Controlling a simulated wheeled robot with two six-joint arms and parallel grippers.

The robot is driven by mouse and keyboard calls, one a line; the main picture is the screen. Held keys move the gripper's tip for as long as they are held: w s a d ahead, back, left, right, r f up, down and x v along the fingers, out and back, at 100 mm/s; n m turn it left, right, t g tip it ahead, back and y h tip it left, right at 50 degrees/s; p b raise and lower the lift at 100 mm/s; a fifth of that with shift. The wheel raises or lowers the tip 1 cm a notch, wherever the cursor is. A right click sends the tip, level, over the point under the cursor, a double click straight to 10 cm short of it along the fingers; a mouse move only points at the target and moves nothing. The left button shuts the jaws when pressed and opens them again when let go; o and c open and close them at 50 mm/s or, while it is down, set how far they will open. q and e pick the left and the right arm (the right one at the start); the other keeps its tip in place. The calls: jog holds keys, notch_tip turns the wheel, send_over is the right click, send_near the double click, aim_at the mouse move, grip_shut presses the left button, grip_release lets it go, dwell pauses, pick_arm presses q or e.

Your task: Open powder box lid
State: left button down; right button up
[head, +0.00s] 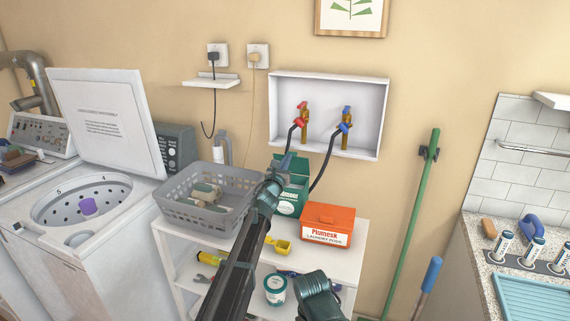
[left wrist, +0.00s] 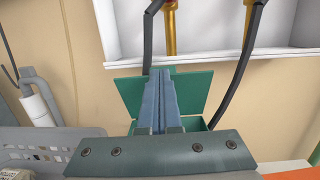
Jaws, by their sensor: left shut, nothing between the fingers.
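The green powder box (head: 288,207) stands on the white shelf unit, beside the grey basket. Its green lid panel (head: 299,167) stands raised at the back of the box. In the left wrist view the lid (left wrist: 192,92) spreads behind both fingers, with a strip of the box (left wrist: 202,126) below it. My left gripper (head: 285,162) is shut and empty, in front of the lid and over the box. It also shows in the left wrist view (left wrist: 161,72). I cannot tell whether the fingertips touch the lid. The gripper and arm hide part of the box.
An orange pod box (head: 328,225) stands close to the right of the powder box. The grey basket (head: 178,210) is at its left. A white wall recess (head: 375,115) with taps and black hoses is behind. A yellow scoop (head: 281,247) lies in front.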

aim_at(289, 152)
pick_arm(q)
jog(key=w, duration=0.1)
jog(key=w+r, duration=0.1)
jog(key=p, duration=0.1)
jog(key=shift+w+d+r, duration=0.3)
jog(key=shift+w+d, duration=0.05)
jog(key=shift+w, duration=0.05)
jog(key=shift+p+x, duration=0.35)
jog(key=shift+x, duration=1.05)
jog(key=shift+s+r, duration=0.1)
jog(key=shift+s, duration=0.05)
jog(key=s+a+r+p, duration=0.2)
jog(key=s+r+p, duration=0.3)
jog(key=s, duration=0.3)
jog(key=shift+r, duration=0.25)
jog(key=shift+a+f, duration=0.1)
